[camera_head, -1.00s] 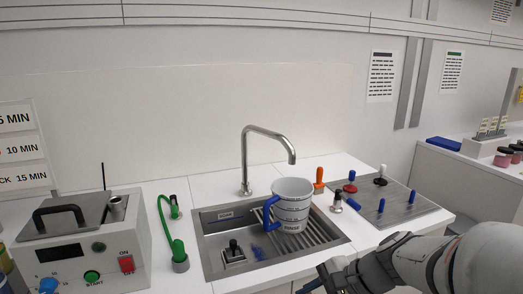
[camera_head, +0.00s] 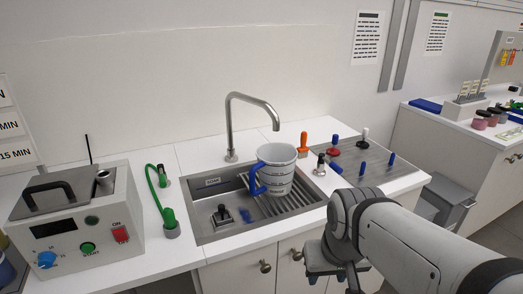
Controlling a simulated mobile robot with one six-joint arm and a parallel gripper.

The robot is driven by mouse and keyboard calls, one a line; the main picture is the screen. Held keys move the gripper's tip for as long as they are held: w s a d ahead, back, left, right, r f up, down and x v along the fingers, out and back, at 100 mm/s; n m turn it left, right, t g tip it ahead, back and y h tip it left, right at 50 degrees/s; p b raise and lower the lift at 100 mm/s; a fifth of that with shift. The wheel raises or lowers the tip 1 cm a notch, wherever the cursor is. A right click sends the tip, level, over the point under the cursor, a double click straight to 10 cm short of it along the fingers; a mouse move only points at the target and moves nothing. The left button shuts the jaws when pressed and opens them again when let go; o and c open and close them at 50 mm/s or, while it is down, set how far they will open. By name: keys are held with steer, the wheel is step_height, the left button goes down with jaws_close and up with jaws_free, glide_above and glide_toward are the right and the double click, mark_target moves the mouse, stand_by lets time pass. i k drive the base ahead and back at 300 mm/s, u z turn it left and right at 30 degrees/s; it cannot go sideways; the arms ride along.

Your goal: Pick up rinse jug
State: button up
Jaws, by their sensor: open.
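The rinse jug (camera_head: 279,172) is a white-grey cup with dark markings and a blue handle on its left side. It stands upright on the ribbed drainer part of the steel sink (camera_head: 208,229), below and right of the faucet spout. My gripper (camera_head: 340,276) is at the lower middle of the view, in front of the counter and below the jug, apart from it. It points downward, and its fingertips are small and partly cut off by the lower edge. It is open, with nothing seen between the fingers.
The steel faucet (camera_head: 231,130) arches over the sink. A grey box with a red button (camera_head: 70,222) and a green hose (camera_head: 155,190) stand left.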

mark_target(276, 166)
steer(key=z, duration=2.05)
steer(key=k, duration=1)
steer(key=u, duration=1)
steer(key=i, duration=1)
steer(key=u, duration=0.05)
